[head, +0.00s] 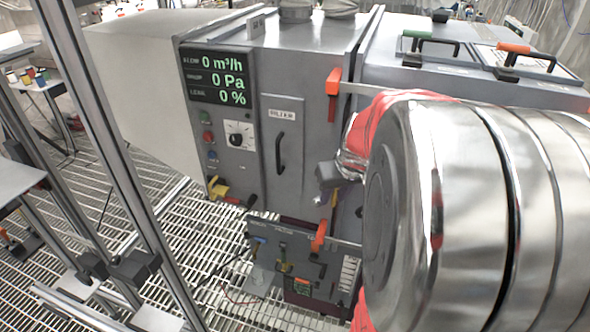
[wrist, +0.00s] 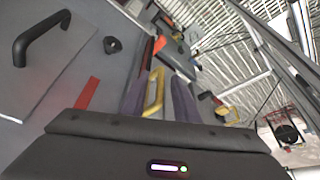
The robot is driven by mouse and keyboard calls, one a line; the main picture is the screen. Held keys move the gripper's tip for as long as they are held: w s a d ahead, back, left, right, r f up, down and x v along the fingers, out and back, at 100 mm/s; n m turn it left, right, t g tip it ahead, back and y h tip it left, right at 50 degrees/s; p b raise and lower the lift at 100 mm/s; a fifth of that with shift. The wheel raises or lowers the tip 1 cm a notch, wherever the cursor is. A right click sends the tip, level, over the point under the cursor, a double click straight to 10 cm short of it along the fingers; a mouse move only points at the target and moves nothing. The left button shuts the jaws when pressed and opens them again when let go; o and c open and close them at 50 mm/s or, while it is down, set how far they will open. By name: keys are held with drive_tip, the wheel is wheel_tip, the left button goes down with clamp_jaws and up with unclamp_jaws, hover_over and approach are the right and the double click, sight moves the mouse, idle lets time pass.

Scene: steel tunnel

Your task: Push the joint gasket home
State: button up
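My gripper (wrist: 158,85) shows in the wrist view as two dark purple-grey fingers with a gap between them. A yellow loop-shaped piece (wrist: 153,95) stands in that gap; I cannot tell whether the fingers press on it. In the head view my gripper (head: 337,205) points down in front of the right edge of the grey filter cabinet (head: 262,60), partly hidden by my arm. An orange lever (head: 319,236) is just below it. I cannot pick out the joint gasket for certain in either view; my arm hides much of the cabinet's right side.
The filter door has a black handle (head: 280,153). An orange latch (head: 333,82) is near the cabinet's upper right. A panel with small levers (head: 290,250) sits low in front. A metal frame post (head: 110,130) stands at left. Grated floor (head: 195,240) lies between.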

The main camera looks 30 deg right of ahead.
drive_tip(key=shift+c, duration=0.7)
clamp_jaws()
